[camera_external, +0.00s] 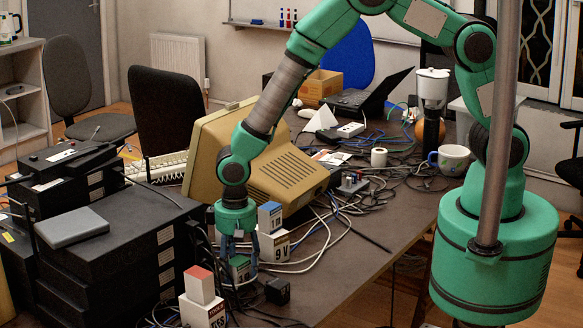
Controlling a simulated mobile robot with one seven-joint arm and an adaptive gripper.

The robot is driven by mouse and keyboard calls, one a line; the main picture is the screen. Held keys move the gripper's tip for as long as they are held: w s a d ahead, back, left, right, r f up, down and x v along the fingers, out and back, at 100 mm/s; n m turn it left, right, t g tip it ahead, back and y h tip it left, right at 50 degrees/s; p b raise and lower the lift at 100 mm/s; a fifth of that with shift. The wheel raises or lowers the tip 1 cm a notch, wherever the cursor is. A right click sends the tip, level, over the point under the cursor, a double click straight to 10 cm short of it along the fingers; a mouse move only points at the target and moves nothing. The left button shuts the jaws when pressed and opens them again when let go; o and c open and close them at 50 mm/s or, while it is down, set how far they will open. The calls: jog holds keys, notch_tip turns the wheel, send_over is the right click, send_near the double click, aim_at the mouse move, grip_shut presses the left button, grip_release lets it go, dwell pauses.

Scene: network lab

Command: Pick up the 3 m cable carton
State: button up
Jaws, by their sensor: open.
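Several small white cartons stand at the near end of the table. My gripper (239,268) points down there, its fingers open around a small white carton with a green label (240,270). Its fingers partly hide this carton, and I cannot tell whether they touch it. Just right, a blue-topped carton (270,216) sits on a white carton marked 9 V (274,247). In front to the left, a red-topped carton (199,285) sits on another white carton (202,313). I cannot read which one is marked 3 m.
Black equipment boxes (110,245) are stacked at left. A beige monitor (290,178) stands behind my gripper. Loose cables (325,235) and a small black block (278,291) lie close by. The tabletop (355,258) at right is mostly bare; a mug (450,160) stands farther back.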

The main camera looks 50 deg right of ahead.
aim_at(239, 260)
jog(key=c, duration=1.1)
jog(key=shift+c, duration=0.3)
jog(key=shift+r, duration=0.1)
jog(key=shift+r, duration=0.4)
notch_tip(239, 260, up, 3)
jog(key=shift+s+d+p, duration=0.1)
jog(key=shift+p, duration=0.55)
jog(key=s+d, duration=0.3)
jog(key=s, duration=0.1)
jog(key=s+d+p, duration=0.1)
jog(key=s+d, duration=0.2)
jog(key=s, duration=0.1)
jog(key=s+d+r+p, duration=0.1)
jog(key=s+d, duration=0.3)
jog(key=shift+s, duration=0.15)
jog(key=shift+a, duration=0.1)
